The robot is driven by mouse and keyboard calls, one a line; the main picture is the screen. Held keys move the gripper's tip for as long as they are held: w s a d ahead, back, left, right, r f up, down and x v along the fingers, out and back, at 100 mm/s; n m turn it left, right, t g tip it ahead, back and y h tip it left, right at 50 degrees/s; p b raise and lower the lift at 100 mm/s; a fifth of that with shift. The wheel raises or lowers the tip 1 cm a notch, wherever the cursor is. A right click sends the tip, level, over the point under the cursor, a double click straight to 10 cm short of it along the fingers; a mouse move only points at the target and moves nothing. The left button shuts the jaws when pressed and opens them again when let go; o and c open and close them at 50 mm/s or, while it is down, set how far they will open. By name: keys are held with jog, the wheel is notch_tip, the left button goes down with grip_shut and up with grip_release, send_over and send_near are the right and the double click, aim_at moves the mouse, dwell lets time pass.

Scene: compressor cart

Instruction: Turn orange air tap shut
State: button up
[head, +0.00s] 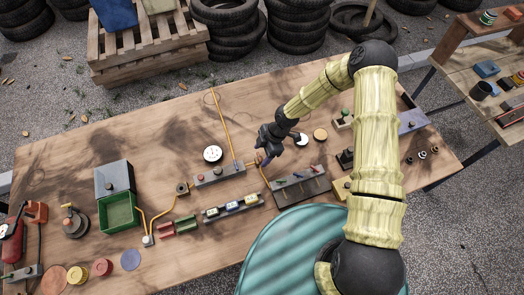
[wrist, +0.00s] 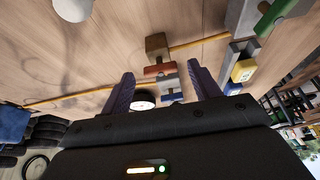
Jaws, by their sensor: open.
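In the wrist view an orange-red tap handle (wrist: 160,69) lies crosswise at the foot of a brown block (wrist: 157,45). A yellow hose runs to the block's right side. A pale fitting with a blue handle (wrist: 172,97) sits just nearer to me. My gripper (wrist: 163,88) is open, its two purple fingers apart. The orange handle shows in the gap between them, beyond the fingertips, and I see no contact. In the head view my gripper (head: 264,158) points down over the table, close to the yellow hose. I cannot make out the orange handle there.
A grey block (head: 218,177) and a switch row (head: 232,207) stand left of my gripper. A grey tool rack (head: 300,188) is at its right. A white dial (head: 212,153) and a green bin (head: 119,213) lie further left.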

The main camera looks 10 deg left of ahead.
jog(key=shift+s+f, duration=0.1)
jog(key=shift+f, duration=0.1)
jog(key=shift+c, duration=0.4)
jog(key=c, duration=0.9)
